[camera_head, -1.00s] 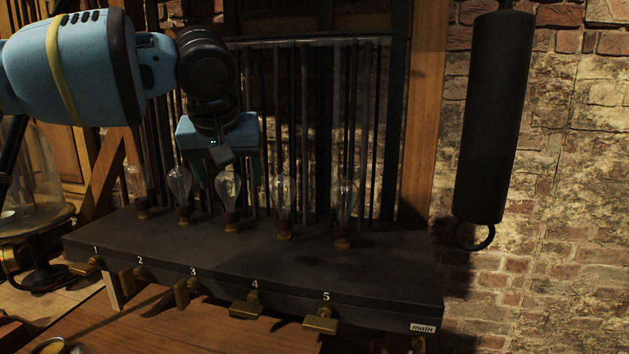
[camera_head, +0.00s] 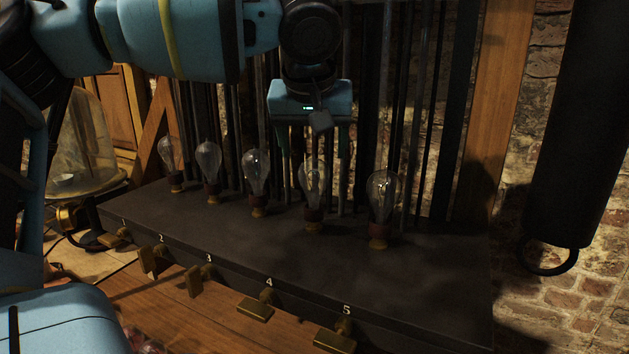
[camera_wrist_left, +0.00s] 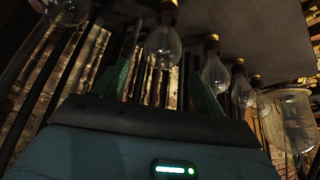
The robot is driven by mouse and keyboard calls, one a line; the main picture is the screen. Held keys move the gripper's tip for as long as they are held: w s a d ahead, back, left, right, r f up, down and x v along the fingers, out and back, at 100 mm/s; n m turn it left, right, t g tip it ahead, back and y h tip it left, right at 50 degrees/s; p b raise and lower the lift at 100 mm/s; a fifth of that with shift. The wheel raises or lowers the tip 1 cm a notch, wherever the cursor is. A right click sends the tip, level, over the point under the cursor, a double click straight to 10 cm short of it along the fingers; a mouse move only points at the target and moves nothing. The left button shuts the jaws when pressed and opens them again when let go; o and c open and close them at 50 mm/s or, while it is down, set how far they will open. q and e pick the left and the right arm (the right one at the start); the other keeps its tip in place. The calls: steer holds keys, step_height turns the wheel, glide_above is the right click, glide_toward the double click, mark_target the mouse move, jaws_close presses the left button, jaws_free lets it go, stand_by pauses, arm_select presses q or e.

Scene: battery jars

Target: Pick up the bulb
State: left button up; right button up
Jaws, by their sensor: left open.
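A row of several clear glass bulbs stands upright in sockets on a dark box (camera_head: 400,270) in the head view. My left gripper (camera_head: 313,172) points down, open, over the fourth bulb (camera_head: 313,185), behind the number 4. Its fingers show on either side of that bulb's top; whether they touch the glass I cannot tell. In the left wrist view the picture is inverted, and the bulb (camera_wrist_left: 163,46) appears between the two fingers of the left gripper (camera_wrist_left: 165,80). The fifth bulb (camera_head: 382,196) stands to the right, the third (camera_head: 256,175) to the left. My right gripper is out of view.
Brass switches (camera_head: 256,308) line the box's front edge. Dark vertical rods (camera_head: 409,130) stand close behind the bulbs. A glass dome (camera_head: 83,150) is at the left, and a dark hanging cylinder (camera_head: 575,130) at the right. The box top in front of the bulbs is clear.

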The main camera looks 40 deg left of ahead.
mark_target(314, 155)
arm_select(q)
steer(key=shift+p+x, duration=0.3)
steer(key=shift+x, duration=2.25)
steer(key=shift+s, duration=0.1)
steer(key=c, duration=1.1)
